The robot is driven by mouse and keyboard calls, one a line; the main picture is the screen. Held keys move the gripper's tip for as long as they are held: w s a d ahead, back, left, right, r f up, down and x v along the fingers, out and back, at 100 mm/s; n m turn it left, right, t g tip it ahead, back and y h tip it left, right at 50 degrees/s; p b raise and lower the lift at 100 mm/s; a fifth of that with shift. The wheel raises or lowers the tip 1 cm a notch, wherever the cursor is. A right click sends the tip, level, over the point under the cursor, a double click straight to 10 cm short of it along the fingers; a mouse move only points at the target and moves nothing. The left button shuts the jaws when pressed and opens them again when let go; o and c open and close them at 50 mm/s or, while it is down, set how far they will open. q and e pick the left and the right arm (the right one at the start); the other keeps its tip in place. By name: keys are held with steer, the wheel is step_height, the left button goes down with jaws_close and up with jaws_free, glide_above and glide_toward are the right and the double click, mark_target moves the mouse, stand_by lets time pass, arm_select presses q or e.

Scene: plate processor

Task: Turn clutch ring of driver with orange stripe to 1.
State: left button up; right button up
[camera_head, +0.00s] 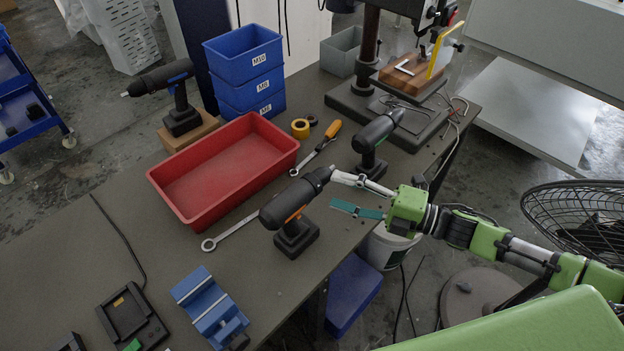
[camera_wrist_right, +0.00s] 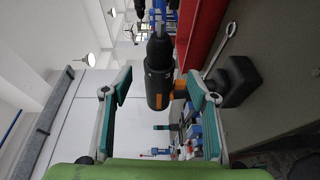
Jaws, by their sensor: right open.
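The driver with the orange stripe (camera_head: 277,208) stands upright on its battery base near the front edge of the bench, its chuck pointing up and right. My right gripper (camera_head: 334,190) is open at the chuck end, with one finger close to the chuck and the other lower. In the right wrist view the driver (camera_wrist_right: 158,72) shows between the two spread fingers of my right gripper (camera_wrist_right: 160,88), and an orange part shows near one finger. I cannot tell whether a finger touches it. The clutch ring's numbers are too small to read. My left gripper is not in view.
A second dark driver (camera_head: 374,138) stands just behind, and another (camera_head: 181,119) stands on a wooden block. A red tray (camera_head: 172,201), a wrench (camera_head: 228,232) and a blue vise (camera_head: 211,310) lie around. A fan (camera_head: 585,222) stands at the right.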

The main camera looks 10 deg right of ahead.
mark_target(322, 187)
steer(key=p+x, duration=0.1)
steer(key=x, duration=0.5)
steer(key=shift+r, duration=0.1)
steer(key=shift+w+a+p, duration=0.3)
steer(key=shift+w+a, duration=0.1)
steer(key=shift+a, duration=0.2)
steer(key=c, duration=1.2)
